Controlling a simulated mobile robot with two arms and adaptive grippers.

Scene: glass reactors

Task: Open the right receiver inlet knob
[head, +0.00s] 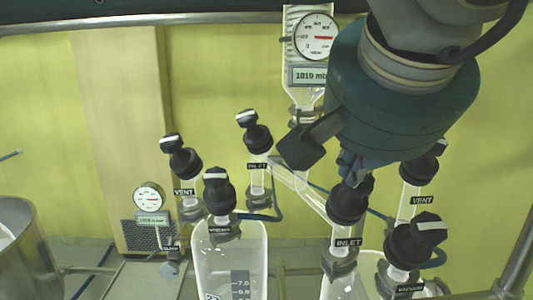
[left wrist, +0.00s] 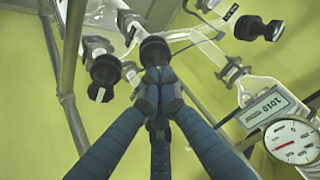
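The right receiver inlet knob (head: 347,204) is a black knob above an INLET label, on a glass tube at lower right of centre. It also shows at the fingertips in the left wrist view (left wrist: 155,48). My left gripper (head: 355,170) comes down on it from above. In the left wrist view its blue fingers (left wrist: 158,80) converge closely at the knob's top and appear shut on its handle. The handle and its white mark are hidden by the fingers, so its turn angle cannot be seen. My right gripper is in neither view.
A vent knob (head: 425,165) and a vacuum knob (head: 415,240) stand close to the right. Another inlet knob (head: 254,132) and vacuum knob (head: 218,190) stand to the left. A pressure gauge (head: 316,37) hangs behind my arm. A steel vessel (head: 25,250) is at far left.

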